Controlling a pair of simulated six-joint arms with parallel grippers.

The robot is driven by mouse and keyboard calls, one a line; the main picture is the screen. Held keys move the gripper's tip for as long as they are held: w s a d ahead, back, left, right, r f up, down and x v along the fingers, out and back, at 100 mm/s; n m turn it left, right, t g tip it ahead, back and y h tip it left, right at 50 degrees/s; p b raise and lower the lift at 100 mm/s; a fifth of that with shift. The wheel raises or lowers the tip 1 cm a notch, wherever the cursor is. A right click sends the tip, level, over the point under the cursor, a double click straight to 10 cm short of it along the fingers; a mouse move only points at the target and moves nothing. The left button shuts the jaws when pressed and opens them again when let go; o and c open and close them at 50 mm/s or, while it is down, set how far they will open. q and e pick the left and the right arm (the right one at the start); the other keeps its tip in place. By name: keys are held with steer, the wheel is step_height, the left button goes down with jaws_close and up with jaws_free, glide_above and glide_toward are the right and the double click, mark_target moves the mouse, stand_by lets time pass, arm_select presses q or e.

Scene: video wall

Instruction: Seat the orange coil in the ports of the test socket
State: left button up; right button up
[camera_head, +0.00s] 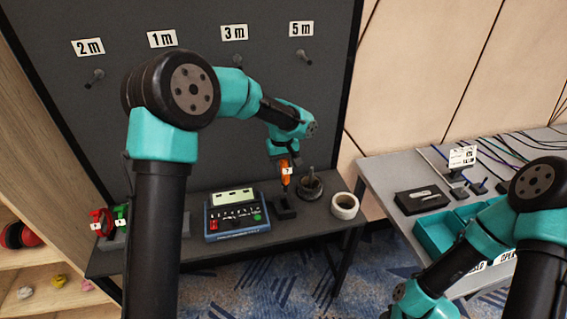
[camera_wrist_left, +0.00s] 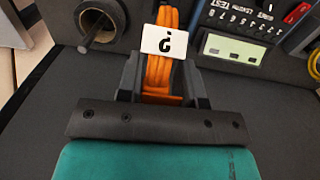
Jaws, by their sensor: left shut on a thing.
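The orange coil (camera_head: 287,176) hangs upright in my left gripper (camera_head: 284,160) above the right part of the dark bench. In the left wrist view the coil (camera_wrist_left: 160,75) sits between the jaws of my left gripper (camera_wrist_left: 160,90), with a white tag across it. A small black block (camera_head: 284,209) stands on the bench just below the coil; it may be the test socket, but its ports are too small to make out. A tester with a display (camera_head: 237,213) stands left of it. My right gripper is out of view.
A black round base with a post (camera_head: 309,188) and a pale tape roll (camera_head: 345,206) stand right of the block. Red and green coils (camera_head: 105,220) are at the bench's left end. Labelled pegs line the dark wall. A grey table (camera_head: 385,165) holds teal bins (camera_head: 437,232).

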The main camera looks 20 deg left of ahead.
arm_select(q)
steer(key=shift+f, duration=2.9)
steer(key=shift+d+f, duration=0.1)
steer(key=shift+f, duration=2.25)
stand_by(1.0)
steer(key=o, duration=1.1)
steer(key=shift+c, duration=0.2)
steer(key=shift+r, duration=0.1)
steer(key=r, duration=1.7)
steer(key=shift+s+a+r, duration=0.1)
steer(key=shift+s+a, duration=0.05)
steer(key=shift+a, duration=0.15)
